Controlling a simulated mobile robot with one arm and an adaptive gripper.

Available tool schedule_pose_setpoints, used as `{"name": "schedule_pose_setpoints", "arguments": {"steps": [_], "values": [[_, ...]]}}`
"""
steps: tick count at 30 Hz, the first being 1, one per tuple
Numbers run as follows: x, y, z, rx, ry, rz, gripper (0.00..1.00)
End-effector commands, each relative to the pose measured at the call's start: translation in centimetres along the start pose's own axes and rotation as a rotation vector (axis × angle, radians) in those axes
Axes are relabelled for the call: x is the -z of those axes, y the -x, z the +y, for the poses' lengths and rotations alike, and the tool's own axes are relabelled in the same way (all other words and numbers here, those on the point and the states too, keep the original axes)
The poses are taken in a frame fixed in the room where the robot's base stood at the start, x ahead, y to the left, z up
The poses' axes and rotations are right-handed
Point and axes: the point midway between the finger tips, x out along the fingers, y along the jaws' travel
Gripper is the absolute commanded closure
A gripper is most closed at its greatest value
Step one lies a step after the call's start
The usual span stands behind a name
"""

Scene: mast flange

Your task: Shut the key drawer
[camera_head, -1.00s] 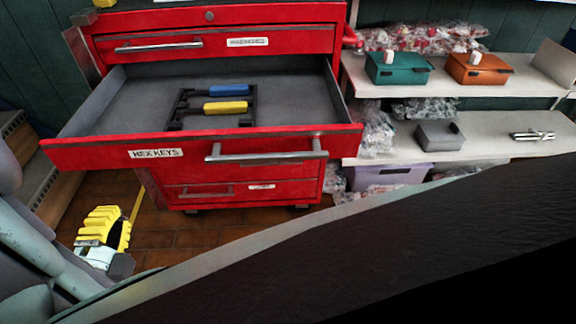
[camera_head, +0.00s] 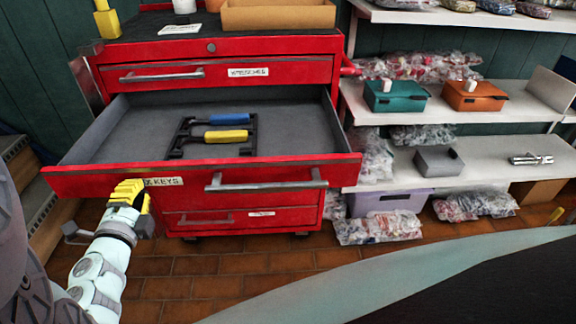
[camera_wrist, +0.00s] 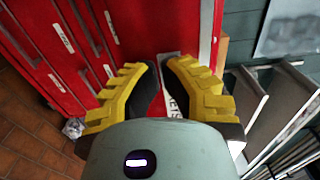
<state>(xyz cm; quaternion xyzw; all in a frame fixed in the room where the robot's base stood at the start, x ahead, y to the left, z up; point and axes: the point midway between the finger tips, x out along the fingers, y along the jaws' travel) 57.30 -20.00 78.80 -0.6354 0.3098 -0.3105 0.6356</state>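The key drawer (camera_head: 200,174) of the red tool cabinet is pulled well out, with its label at the left of its front and a long silver handle (camera_head: 266,186) further right. Inside lies a black rack with a blue-handled tool (camera_head: 230,119) and a yellow-handled tool (camera_head: 226,136). My gripper (camera_head: 130,190), with yellow fingers, is at the left part of the drawer front and covers the start of the label. In the wrist view my gripper (camera_wrist: 160,80) has its fingers apart, with the white label (camera_wrist: 172,100) showing beyond the gap. I cannot tell whether it touches the front.
A closed drawer (camera_head: 215,72) sits above, and another (camera_head: 240,216) is below. Shelves at the right hold a teal box (camera_head: 396,96), an orange box (camera_head: 473,95) and a grey box (camera_head: 438,160). Steps (camera_head: 45,195) stand at the left. The tiled floor (camera_head: 220,262) in front is clear.

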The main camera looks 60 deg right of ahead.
Motion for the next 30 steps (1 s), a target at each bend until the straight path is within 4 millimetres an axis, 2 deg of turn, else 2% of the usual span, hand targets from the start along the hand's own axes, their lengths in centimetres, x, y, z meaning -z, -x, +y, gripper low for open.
{"name": "schedule_pose_setpoints", "arguments": {"steps": [17, 23, 30], "values": [[0.1, -1.0, 0.0, 0.0, -0.001, 0.004, 1.0], [0.1, -3.9, -0.1, 0.003, -0.001, 0.005, 1.0], [0.1, -10.1, 0.1, 0.005, 0.0, 0.005, 1.0]]}}
